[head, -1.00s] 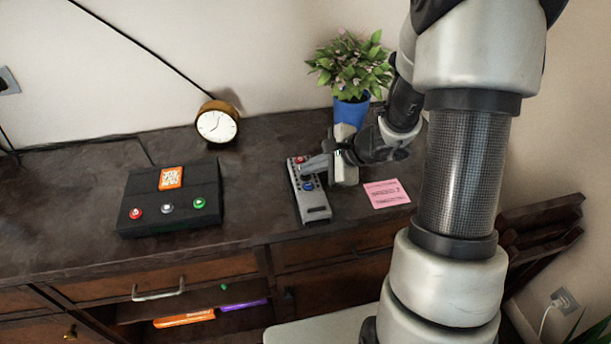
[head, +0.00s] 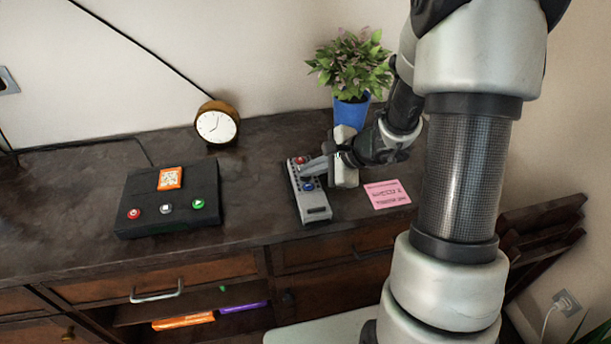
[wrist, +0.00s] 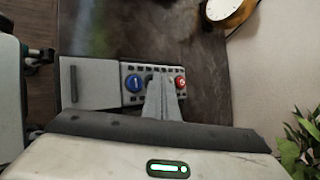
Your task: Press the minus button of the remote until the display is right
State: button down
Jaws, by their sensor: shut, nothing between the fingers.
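The grey remote (head: 315,208) lies on the dark cabinet top. It has a red button (head: 300,160) at its far end and a blue button (head: 308,186) nearer its middle. Both also show in the wrist view, the blue one (wrist: 134,83) left and the red one (wrist: 180,82) right. My gripper (head: 306,173) is shut and empty, its fingertips over the remote between the two buttons. In the wrist view the fingers (wrist: 160,95) cover part of the button area. I cannot tell whether the tips touch it. The button signs are too small to read.
A black box (head: 130,190) with three buttons and an orange marker panel (head: 170,178) stands left. A clock (head: 217,124), a plant in a blue pot (head: 351,110) and a pink note (head: 387,194) are on the top. A shelf below holds orange and purple items.

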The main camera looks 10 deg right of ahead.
jog(key=shift+r+p, duration=0.5)
jog(key=shift+r, duration=0.35)
notch_tip(320, 180, up, 5)
jog(key=p, duration=0.3)
dwell(0.8)
